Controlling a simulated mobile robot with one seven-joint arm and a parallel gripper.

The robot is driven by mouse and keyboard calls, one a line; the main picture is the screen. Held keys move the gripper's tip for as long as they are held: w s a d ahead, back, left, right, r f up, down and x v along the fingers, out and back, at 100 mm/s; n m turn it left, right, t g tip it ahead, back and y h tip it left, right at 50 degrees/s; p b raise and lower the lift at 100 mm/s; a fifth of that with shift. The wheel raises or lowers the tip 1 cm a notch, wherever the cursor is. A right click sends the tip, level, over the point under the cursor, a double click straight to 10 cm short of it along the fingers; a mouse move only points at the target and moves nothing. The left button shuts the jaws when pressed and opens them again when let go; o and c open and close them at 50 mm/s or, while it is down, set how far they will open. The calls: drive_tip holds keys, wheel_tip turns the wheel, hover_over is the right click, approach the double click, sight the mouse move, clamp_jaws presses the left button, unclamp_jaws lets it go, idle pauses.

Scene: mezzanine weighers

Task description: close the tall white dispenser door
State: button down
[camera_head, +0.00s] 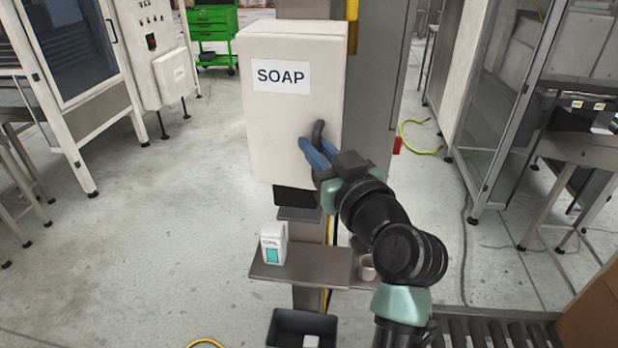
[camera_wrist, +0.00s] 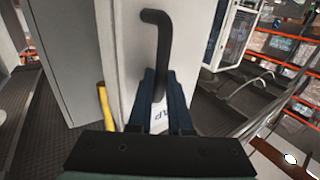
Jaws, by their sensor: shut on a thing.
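The tall white dispenser (camera_head: 285,125) hangs on a grey column and bears a SOAP label. Its front door (camera_head: 275,155) looks flush or nearly so in the head view; I cannot tell whether a gap is left. The dark bent handle (camera_head: 319,130) sits low on the right of the door. My gripper (camera_head: 314,152), with blue fingers, is shut on the handle. In the wrist view the handle (camera_wrist: 158,40) runs down between the fingers of my gripper (camera_wrist: 160,90), in front of the white door face (camera_wrist: 130,50).
Below the dispenser, a shelf (camera_head: 300,266) holds a small white box (camera_head: 274,243) and a cup (camera_head: 367,268). A black bin (camera_head: 285,330) stands under it. A yellow pipe (camera_wrist: 104,105) runs beside the dispenser. Floor to the left is clear; a roller conveyor (camera_head: 495,335) lies at lower right.

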drive_tip(key=shift+w+d+b, duration=0.3)
drive_tip(key=shift+w+b, duration=0.3)
drive_tip(key=shift+b, duration=0.2)
drive_tip(key=c, duration=1.1)
unclamp_jaws()
drive_tip(key=shift+r, duration=0.1)
drive_tip(key=b+v, duration=0.3)
drive_tip(key=v, duration=1)
drive_tip(key=shift+a, duration=0.1)
